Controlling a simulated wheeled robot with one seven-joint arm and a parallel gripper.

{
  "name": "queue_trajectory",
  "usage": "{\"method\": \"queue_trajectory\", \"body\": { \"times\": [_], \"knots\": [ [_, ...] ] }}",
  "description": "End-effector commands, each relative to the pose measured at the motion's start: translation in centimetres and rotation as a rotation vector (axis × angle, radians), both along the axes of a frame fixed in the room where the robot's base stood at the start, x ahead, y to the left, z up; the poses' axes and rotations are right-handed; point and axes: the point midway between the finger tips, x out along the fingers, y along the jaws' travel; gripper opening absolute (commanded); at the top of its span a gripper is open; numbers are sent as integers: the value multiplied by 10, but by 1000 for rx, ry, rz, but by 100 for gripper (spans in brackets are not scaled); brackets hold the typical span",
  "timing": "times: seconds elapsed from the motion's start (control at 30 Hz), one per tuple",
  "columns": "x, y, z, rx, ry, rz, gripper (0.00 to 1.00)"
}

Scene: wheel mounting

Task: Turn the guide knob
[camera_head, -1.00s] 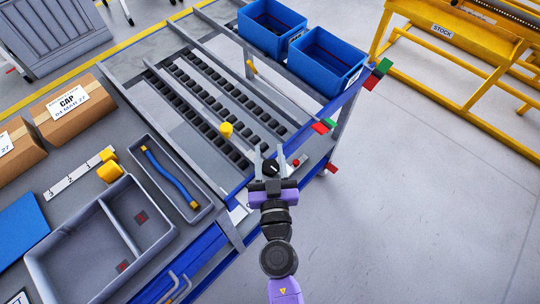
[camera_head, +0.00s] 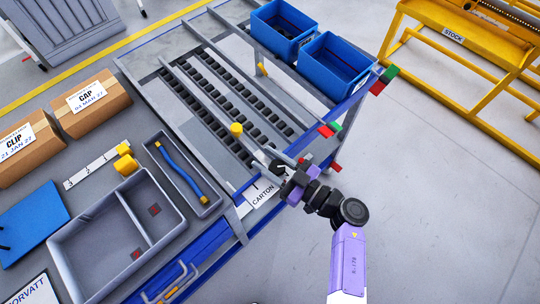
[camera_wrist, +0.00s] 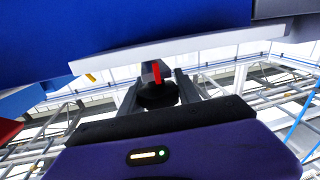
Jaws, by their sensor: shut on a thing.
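My gripper (camera_head: 272,163) is at the front right corner of the roller bench, its fingers pointing left and up in the head view. In the wrist view, my gripper (camera_wrist: 158,88) has its two fingers on either side of a round black knob (camera_wrist: 156,96) with a red mark, and is shut on it. In the head view the knob is mostly hidden by the fingers. A yellow knob (camera_head: 236,129) stands on the guide rail behind, apart from my gripper.
A white CARTON label (camera_head: 263,193) is just left of my gripper. Blue bins (camera_head: 335,65) stand at the back right. Grey trays (camera_head: 117,235) and cardboard boxes (camera_head: 92,103) are on the left. Open floor lies to the right.

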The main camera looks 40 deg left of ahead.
Motion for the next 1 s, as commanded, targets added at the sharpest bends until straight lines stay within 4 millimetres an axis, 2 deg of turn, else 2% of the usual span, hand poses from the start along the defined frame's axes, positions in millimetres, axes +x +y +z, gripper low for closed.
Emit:
{"method": "queue_trajectory", "body": {
  "times": [0.5,1.0],
  "knots": [
    [-13,-4,-10,-7,-47,484,0],
    [-21,-10,-10,-9,-72,800,0]
  ]
}}
